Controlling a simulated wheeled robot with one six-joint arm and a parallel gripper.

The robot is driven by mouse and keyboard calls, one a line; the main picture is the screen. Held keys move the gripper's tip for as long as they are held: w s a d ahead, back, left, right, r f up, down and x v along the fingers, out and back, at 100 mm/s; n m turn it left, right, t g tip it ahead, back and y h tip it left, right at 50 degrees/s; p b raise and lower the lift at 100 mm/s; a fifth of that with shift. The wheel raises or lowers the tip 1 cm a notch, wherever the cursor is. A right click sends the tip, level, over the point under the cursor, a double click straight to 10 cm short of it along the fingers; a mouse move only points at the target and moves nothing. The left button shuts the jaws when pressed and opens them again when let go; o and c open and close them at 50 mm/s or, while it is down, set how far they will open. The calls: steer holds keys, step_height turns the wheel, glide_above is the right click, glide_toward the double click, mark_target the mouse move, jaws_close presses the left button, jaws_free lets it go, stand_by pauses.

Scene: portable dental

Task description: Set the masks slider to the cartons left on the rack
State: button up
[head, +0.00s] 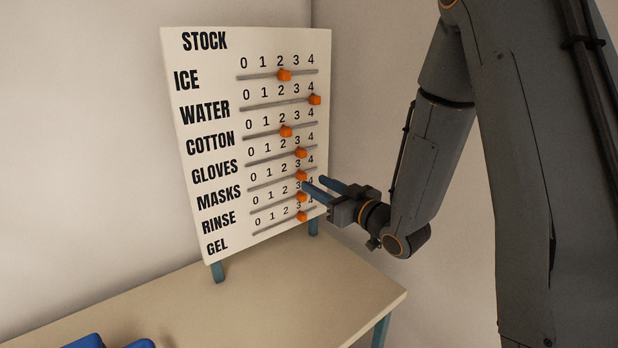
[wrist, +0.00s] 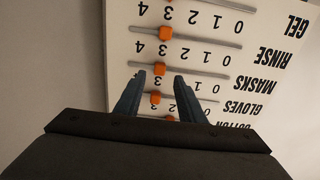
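The white stock board (head: 222,150) stands on the table with rows of slider tracks. The masks slider's orange knob (head: 301,175) is at about 3 on its row. It also shows in the wrist view (wrist: 159,68). My gripper (head: 312,181) is open in front of the board's right side. In the wrist view its two blue fingertips (wrist: 159,74) lie to either side of the masks knob, just short of it in the picture. I cannot tell whether a finger touches it. The rack and its cartons are not recognisable in these views.
The rinse knob (wrist: 165,33) and gloves knob (wrist: 155,97) sit close to the masks knob, one row to each side. The tan table (head: 330,285) is clear before the board. Blue objects (head: 85,341) show partly at the lower left.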

mark_target(304, 177)
steer(key=shift+p+x, duration=0.5)
steer(key=shift+x, duration=1.9)
jaws_close()
